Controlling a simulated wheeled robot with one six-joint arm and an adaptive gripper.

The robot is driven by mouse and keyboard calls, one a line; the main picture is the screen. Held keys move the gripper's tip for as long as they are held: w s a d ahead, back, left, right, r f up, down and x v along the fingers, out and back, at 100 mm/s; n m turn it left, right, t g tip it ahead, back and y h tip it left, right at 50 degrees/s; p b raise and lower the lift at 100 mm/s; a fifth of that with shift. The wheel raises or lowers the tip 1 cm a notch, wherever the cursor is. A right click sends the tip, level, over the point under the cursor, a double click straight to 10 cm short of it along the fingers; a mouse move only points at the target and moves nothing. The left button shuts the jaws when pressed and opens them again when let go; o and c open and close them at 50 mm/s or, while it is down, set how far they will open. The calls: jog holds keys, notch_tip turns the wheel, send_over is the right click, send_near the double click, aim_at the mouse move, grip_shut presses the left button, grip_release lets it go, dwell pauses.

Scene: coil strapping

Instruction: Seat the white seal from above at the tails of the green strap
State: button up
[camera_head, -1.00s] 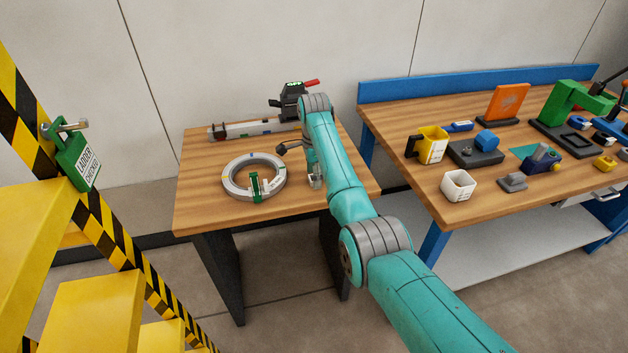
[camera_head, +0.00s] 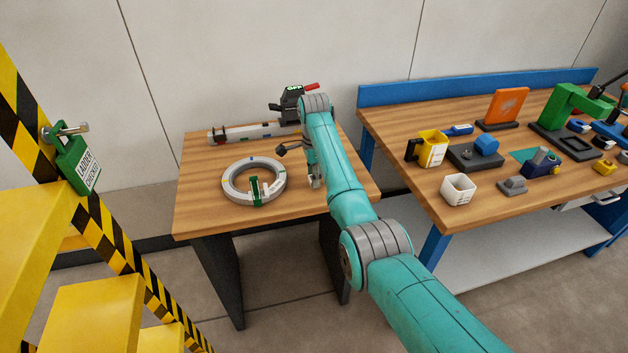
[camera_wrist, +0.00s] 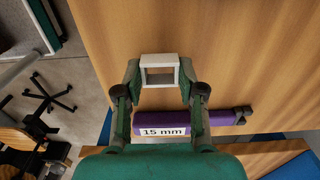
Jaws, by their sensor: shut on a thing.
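The grey-white ring-shaped coil (camera_head: 233,190) lies flat on the left wooden table. The green strap (camera_head: 256,192) wraps its near side, and its tails stand up there. My gripper (camera_wrist: 159,74) is shut on the white seal (camera_wrist: 159,59), a small square open frame held between the two fingertips in the wrist view. In the head view my gripper (camera_head: 315,178) is right of the coil, apart from it and partly hidden by my arm; the seal is too small to make out there. The coil and strap are outside the wrist view.
A purple bar marked 15 mm (camera_wrist: 195,121) shows below the seal in the wrist view. A dark tensioner-like tool (camera_head: 291,103) and a long pale rail (camera_head: 240,133) are at the table's back. The right bench (camera_head: 400,112) holds several items. A yellow ladder (camera_head: 90,310) stands at left.

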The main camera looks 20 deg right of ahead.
jog(key=shift+n, duration=0.4)
jog(key=r, duration=0.6)
jog(key=a+r, duration=0.1)
jog(key=r, duration=0.1)
jog(key=shift+r, duration=0.4)
jog(key=a+r+n, duration=0.3)
jog(key=a+n, duration=0.5)
jog(key=r+n, duration=0.2)
jog(key=n, duration=0.6)
send_over(253, 178)
jog(key=d, duration=0.1)
jog(key=shift+w+d+f, duration=0.1)
jog(key=shift+w, duration=0.15)
jog(key=shift+s+a+n, duration=0.15)
jog(key=shift+a+n, duration=0.35)
jog(key=shift+a, duration=0.05)
jog(key=shift+f, duration=2.25)
jog(key=shift+f, duration=2.1)
jog(key=o, duration=1)
